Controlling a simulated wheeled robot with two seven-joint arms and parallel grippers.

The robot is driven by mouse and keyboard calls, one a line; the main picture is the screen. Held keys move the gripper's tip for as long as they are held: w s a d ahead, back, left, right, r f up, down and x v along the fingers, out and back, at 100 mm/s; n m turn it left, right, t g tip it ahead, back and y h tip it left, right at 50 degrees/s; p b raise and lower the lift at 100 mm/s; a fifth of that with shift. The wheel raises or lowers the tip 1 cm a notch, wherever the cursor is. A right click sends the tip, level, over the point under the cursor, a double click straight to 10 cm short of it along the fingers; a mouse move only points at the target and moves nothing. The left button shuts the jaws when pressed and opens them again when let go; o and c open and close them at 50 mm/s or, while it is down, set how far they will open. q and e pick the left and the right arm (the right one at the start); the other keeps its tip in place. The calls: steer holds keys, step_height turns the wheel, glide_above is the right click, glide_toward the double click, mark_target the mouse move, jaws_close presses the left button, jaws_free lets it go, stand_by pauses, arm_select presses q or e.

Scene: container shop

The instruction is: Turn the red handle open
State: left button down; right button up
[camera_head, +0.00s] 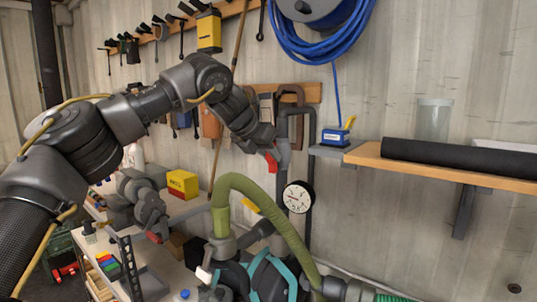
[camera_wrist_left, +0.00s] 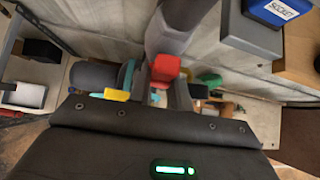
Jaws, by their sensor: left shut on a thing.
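The red handle (camera_head: 271,163) sits at a grey fitting on the dark vertical pipe (camera_head: 310,150) against the wall, beneath my left forearm's end. My left gripper (camera_head: 268,152) reaches it from the upper left and is shut on it. In the left wrist view, the red handle (camera_wrist_left: 165,68) shows between the two grey fingers (camera_wrist_left: 162,92), with the grey pipe (camera_wrist_left: 172,35) just beyond it. The fingers partly hide the handle, and its exact angle is hard to tell.
A round gauge (camera_head: 298,197) and a thick green hose (camera_head: 263,200) stand just below the handle. A wooden shelf (camera_head: 450,172) with a black roll (camera_head: 455,155) juts out at right. A blue-and-white box (camera_head: 335,136) is close to the pipe. A blue hose coil (camera_head: 310,40) hangs above.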

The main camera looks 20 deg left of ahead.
arm_select(q)
steer(key=shift+f+y, duration=0.15)
steer(key=shift+y, duration=0.25)
stand_by(0.3)
steer(key=c, duration=1.3)
jaws_free()
steer(key=shift+s, duration=0.1)
steer(key=shift+b+v, duration=1.7)
steer(key=shift+v, duration=3.65)
steer(key=shift+s+a, duration=0.1)
